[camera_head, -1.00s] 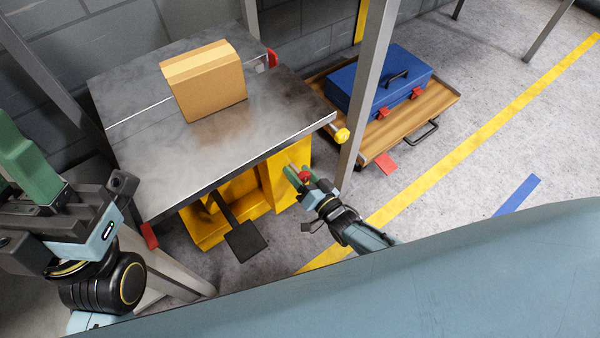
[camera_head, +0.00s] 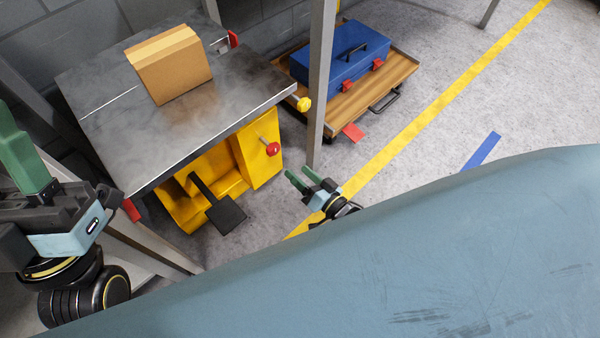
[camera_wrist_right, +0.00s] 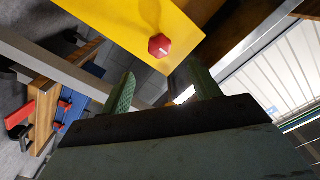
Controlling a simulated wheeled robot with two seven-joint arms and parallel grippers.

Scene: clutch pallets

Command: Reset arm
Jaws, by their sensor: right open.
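My right gripper (camera_head: 301,180) is open and empty in the head view, low beside the yellow machine base, its green fingers apart. In the right wrist view its two green fingers (camera_wrist_right: 160,88) stand apart with nothing between them. A red knob (camera_head: 273,149) on the yellow base (camera_head: 258,165) lies just left of and beyond the gripper, not touching it. The knob also shows in the right wrist view (camera_wrist_right: 160,46). My left gripper (camera_head: 22,155) is at the left edge of the head view, partly cut off; the gap between its fingers cannot be made out.
A cardboard box (camera_head: 172,72) stands on the grey metal table (camera_head: 230,105). A black pedal (camera_head: 225,214) juts out below. A metal post (camera_head: 319,90) stands near my right gripper. A blue toolbox (camera_head: 342,58) sits on a wooden cart (camera_head: 385,88). Floor to the right is open.

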